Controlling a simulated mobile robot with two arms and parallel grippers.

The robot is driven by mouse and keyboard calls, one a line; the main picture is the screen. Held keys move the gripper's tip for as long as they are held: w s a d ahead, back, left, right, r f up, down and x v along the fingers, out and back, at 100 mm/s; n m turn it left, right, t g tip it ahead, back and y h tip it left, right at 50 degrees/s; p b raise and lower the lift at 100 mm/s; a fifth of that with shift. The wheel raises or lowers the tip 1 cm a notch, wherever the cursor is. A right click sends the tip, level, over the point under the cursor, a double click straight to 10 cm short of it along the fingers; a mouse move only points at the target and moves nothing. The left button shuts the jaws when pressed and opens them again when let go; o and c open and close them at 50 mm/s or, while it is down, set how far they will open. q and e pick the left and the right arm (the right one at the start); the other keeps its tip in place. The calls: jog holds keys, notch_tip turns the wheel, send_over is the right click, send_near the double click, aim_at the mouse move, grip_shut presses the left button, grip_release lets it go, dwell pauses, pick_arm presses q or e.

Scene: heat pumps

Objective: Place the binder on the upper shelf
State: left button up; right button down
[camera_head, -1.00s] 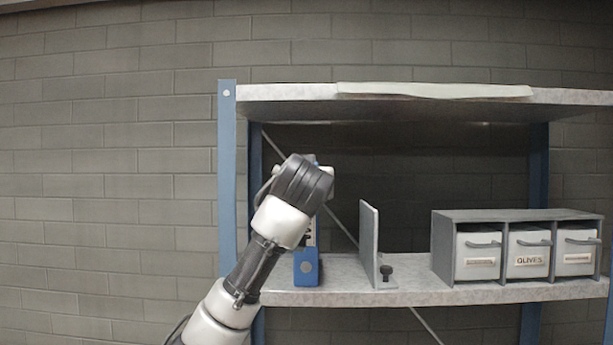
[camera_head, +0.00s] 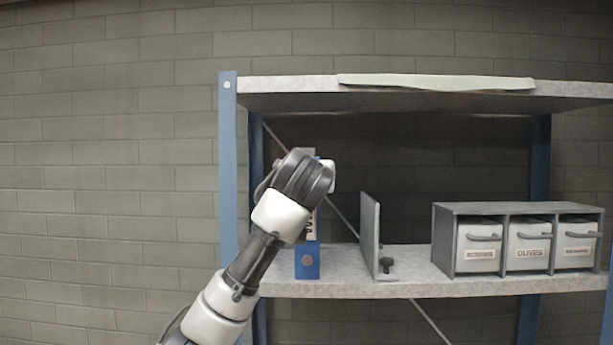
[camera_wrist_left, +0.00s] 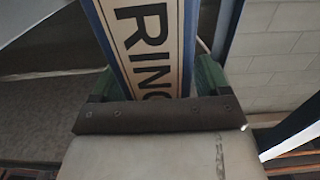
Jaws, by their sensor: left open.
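The blue binder (camera_head: 307,262) stands upright near the left end of the shelf board below the top one. Its upper part is mostly hidden behind my left arm in the head view. In the left wrist view the binder's cream label with large dark letters (camera_wrist_left: 150,40) lies between the green fingers. My left gripper (camera_wrist_left: 157,82) is open, with one finger on each side of the binder. In the head view my left gripper (camera_head: 325,177) is at the binder's upper part, its fingers hidden. The upper shelf (camera_head: 290,86) is above. My right gripper is not in view.
A flat pale sheet (camera_head: 440,82) lies on the upper shelf's front edge. On the lower board (camera_head: 345,287), an upright grey divider (camera_head: 369,230) with a dark knob (camera_head: 386,265) stands right of the binder. A grey drawer unit (camera_head: 515,211) stands farther right.

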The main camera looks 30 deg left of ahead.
pick_arm(q)
jog(key=b+v, duration=0.5)
jog(key=v, duration=0.7)
jog(key=shift+a, duration=0.1)
